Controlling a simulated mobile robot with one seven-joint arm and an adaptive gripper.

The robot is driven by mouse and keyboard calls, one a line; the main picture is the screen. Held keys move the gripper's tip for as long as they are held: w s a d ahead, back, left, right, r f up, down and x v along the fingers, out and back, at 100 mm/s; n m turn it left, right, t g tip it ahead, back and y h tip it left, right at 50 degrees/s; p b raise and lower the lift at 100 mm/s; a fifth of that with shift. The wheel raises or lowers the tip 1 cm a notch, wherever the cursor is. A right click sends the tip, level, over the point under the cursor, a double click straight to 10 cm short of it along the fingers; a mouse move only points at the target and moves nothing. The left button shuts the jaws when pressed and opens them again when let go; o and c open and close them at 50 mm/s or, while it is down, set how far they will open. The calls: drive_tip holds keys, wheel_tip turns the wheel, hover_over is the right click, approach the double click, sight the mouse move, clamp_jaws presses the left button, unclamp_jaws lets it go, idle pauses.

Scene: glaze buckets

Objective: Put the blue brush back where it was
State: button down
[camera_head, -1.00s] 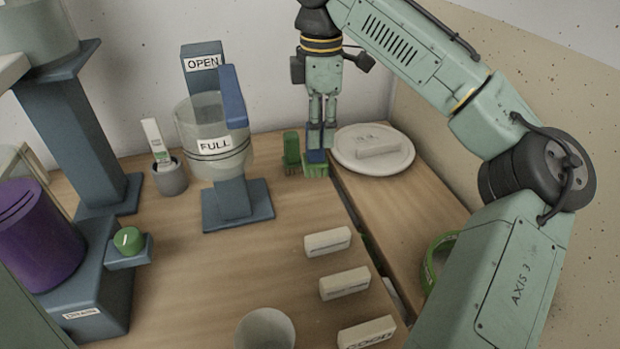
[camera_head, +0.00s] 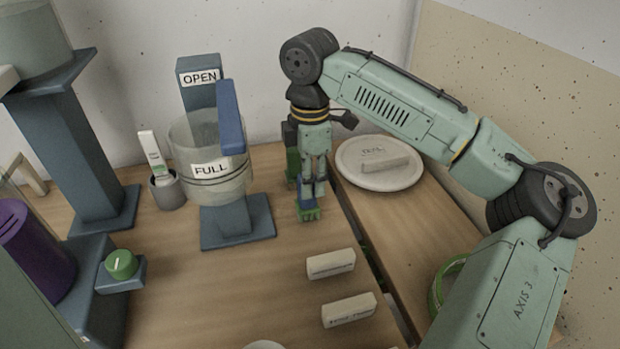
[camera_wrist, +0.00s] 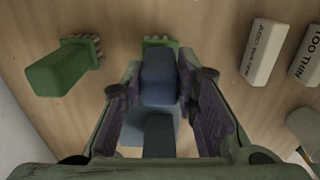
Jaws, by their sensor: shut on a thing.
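My gripper (camera_head: 313,184) is shut on the blue brush (camera_head: 306,203), fingers pointing down.
The bucket marked FULL (camera_head: 225,178) on its blue stand is left of my gripper. A round white lid (camera_head: 350,178) lies to the right. White labelled blocks (camera_head: 331,264) lie nearer the front. A grey cup (camera_head: 167,190) stands at far left. Wood around the held brush is mostly clear.

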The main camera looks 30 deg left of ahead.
drive_tip(key=shift+f, duration=0.35)
drive_tip(key=c, duration=1.2)
unclamp_jaws()
drive_tip(key=shift+f, duration=0.1)
drive_tip(key=shift+c, duration=0.2)
wheel_tip(320, 180, up, 12)
